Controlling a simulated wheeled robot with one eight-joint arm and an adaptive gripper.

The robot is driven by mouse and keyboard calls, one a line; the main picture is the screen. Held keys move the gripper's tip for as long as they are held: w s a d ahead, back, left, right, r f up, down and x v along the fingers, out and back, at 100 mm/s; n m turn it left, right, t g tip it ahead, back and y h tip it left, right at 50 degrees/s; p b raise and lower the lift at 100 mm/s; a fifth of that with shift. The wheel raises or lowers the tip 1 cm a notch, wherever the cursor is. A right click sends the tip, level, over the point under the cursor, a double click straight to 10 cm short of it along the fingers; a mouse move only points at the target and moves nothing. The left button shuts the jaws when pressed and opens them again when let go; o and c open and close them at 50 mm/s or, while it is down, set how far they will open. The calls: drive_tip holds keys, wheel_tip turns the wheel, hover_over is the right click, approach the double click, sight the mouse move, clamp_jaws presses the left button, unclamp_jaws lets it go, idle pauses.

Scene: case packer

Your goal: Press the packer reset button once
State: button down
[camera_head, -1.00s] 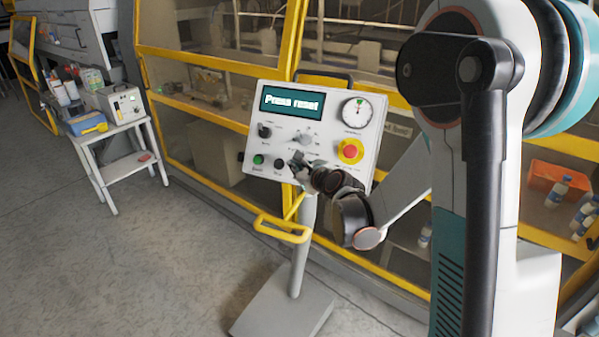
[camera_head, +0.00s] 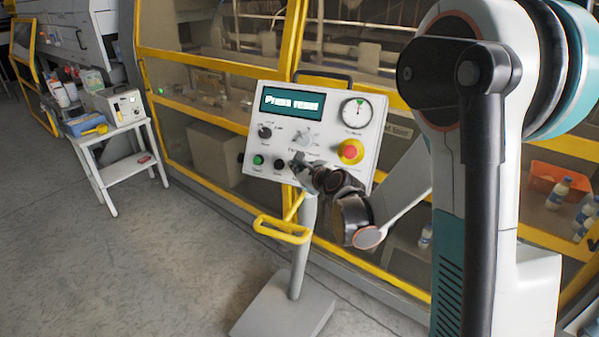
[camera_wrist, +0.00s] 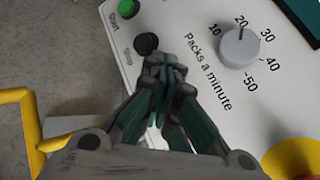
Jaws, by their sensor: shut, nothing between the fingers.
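The grey control panel (camera_head: 333,120) stands on a post, and its screen (camera_head: 292,102) reads "Press reset", blurred. A green Start button (camera_head: 258,160) and a black Stop button (camera_head: 279,164) sit in its lower row; they also show in the wrist view, green (camera_wrist: 128,9) and black (camera_wrist: 146,43). I cannot see a button labelled reset; my gripper hides the panel right of the Stop button. My gripper (camera_head: 298,160) is shut and empty. Its fingertips (camera_wrist: 171,64) are at the panel face, close beside the Stop button; I cannot tell if they touch.
A packs-a-minute knob (camera_wrist: 240,46) lies right of my fingertips. A red emergency stop (camera_head: 350,151) on yellow is further right, below a round gauge (camera_head: 356,112).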

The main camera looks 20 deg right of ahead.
idle(0.6)
drive_tip(key=shift+s+a+r, duration=0.35)
drive_tip(key=shift+s+a, duration=0.05)
drive_tip(key=shift+s, duration=0.05)
drive_tip(key=s+a+r, duration=0.1)
drive_tip(key=s+a+r+p, duration=0.1)
drive_tip(key=s, duration=0.1)
drive_tip(key=shift+s+a+r, duration=0.2)
drive_tip(key=shift+a+r, duration=0.05)
drive_tip(key=shift+a, duration=0.1)
idle(0.8)
